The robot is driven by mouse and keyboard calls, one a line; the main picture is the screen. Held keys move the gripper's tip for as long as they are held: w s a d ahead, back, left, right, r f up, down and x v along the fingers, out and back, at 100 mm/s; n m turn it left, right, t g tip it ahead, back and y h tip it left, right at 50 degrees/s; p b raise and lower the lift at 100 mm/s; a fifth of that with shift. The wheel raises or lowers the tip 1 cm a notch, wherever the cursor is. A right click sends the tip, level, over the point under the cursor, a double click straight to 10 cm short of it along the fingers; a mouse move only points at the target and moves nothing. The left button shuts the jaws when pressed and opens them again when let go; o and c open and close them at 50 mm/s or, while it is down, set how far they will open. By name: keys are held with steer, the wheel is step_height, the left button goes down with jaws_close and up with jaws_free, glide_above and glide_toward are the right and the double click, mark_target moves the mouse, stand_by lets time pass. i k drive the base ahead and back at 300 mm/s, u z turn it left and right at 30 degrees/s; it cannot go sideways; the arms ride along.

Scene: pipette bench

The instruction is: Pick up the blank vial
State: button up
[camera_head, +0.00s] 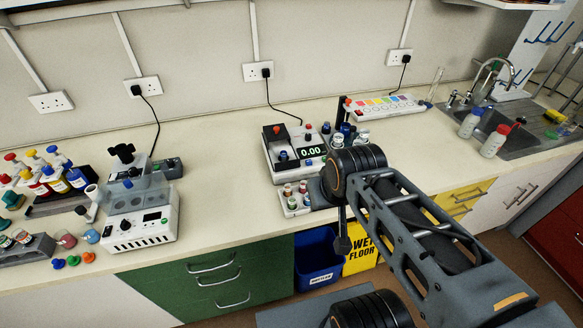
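A small white rack (294,211) near the bench's front edge holds several small vials (289,190) with coloured caps. No label can be read at this size, so I cannot tell which vial is the blank. My arm reaches in from the lower right, with its dark wrist just right of the rack. The end of my gripper (342,243) seems to hang down by the bench's front edge, right of the rack. My arm covers much of it, and its fingers cannot be made out.
A white instrument (283,168) reading 0.00 stands behind the rack. Several capped bottles (337,141) and a colour-marked strip (385,105) are behind my wrist. A boxy device (139,226), bottles and racks fill the left. A sink (510,128) is at right. The bench between left device and rack is clear.

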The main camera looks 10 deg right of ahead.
mark_target(283, 152)
steer(key=z, duration=0.5)
steer(key=k, duration=1.2)
steer(key=u, duration=0.15)
steer(key=i, duration=0.65)
steer(key=u, duration=1.45)
steer(key=i, duration=0.9)
steer(key=u, duration=0.15)
